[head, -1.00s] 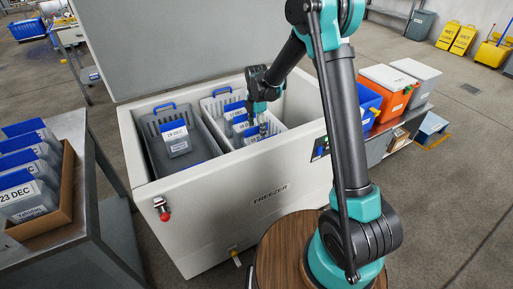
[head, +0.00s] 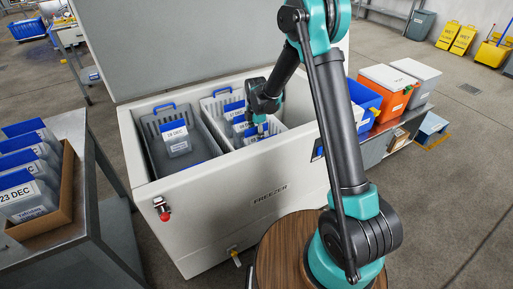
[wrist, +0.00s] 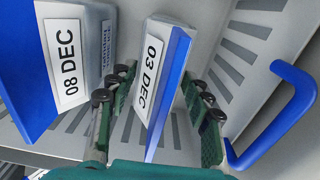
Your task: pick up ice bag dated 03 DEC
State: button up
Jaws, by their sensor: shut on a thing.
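The ice bag dated 03 DEC (wrist: 150,78) shows in the wrist view with its white label and blue top edge. My gripper (wrist: 157,88) is shut on this bag, with one dark green finger on each side of it. In the head view my gripper (head: 262,124) reaches down into the right basket (head: 209,112) inside the freezer. There the fingers and arm partly hide the held bag. A bag dated 08 DEC (wrist: 66,58) stands close to the left finger in the wrist view.
The freezer (head: 235,213) has its lid up. Its left basket (head: 207,147) holds a bag dated 19 DEC (head: 176,140). The right basket's blue handle (wrist: 282,122) curves beside my right finger. A box of bags, one dated 23 DEC (head: 25,197), sits on the left table.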

grip_shut()
